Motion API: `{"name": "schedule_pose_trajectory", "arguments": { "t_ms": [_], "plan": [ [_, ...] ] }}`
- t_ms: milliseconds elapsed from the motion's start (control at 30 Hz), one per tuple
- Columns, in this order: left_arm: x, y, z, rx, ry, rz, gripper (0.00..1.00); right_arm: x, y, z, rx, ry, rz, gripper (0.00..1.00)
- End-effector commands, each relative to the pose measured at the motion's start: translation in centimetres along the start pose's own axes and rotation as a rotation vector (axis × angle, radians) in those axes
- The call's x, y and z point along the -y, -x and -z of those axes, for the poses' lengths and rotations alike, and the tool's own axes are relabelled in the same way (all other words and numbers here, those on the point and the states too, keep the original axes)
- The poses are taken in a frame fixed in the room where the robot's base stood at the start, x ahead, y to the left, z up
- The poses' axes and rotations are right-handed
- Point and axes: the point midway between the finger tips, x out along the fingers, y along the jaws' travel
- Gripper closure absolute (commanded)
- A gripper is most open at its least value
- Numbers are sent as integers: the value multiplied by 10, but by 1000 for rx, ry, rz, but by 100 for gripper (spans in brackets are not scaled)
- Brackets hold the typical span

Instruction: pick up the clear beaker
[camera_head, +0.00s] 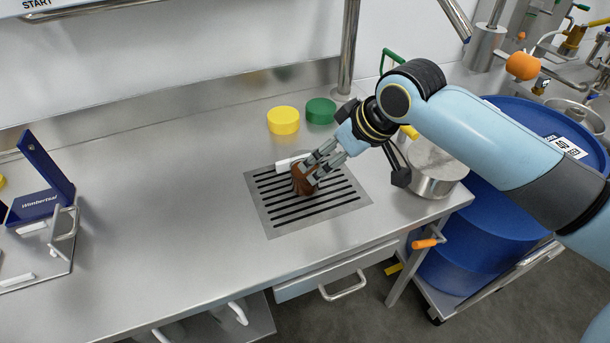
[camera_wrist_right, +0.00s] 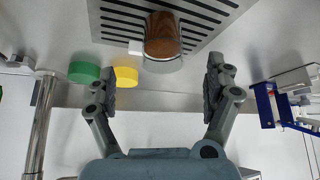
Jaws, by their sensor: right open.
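The clear beaker (camera_head: 300,182) holds something brown and stands on the slotted drain grate (camera_head: 262,212) in the bench top. In the right wrist view the beaker (camera_wrist_right: 163,38) shows its brown contents and a clear rim, ahead of the fingertips and roughly centred between them. My right gripper (camera_head: 318,166) is open and reaches down over the beaker from the upper right, its fingers hiding part of it. In the wrist view the open right gripper (camera_wrist_right: 161,78) has nothing between its fingers. My left gripper is not in view.
A yellow lid (camera_head: 283,121) and a green lid (camera_head: 320,111) lie behind the grate, near a vertical metal post (camera_head: 348,50). A steel pot (camera_head: 436,170) and blue drum (camera_head: 480,230) stand at right. A blue holder (camera_head: 40,190) is at left; the bench between is clear.

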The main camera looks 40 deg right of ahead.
Motion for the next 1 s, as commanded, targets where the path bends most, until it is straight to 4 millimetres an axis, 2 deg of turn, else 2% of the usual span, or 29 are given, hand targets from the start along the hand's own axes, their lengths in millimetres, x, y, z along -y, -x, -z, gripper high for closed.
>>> {"name": "schedule_pose_trajectory", "arguments": {
  "t_ms": [200,467,700,833,1000],
  "plan": [
    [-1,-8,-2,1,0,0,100,-2,-37,3,-6,-7,4,14],
    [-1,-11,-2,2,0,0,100,-1,-61,5,-6,-4,3,14],
    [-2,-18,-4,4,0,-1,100,4,-98,9,-6,-5,3,14],
    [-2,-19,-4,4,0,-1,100,3,-108,9,-6,-2,1,14],
    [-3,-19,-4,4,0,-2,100,3,-108,9,-6,-2,1,14]
  ]
}}
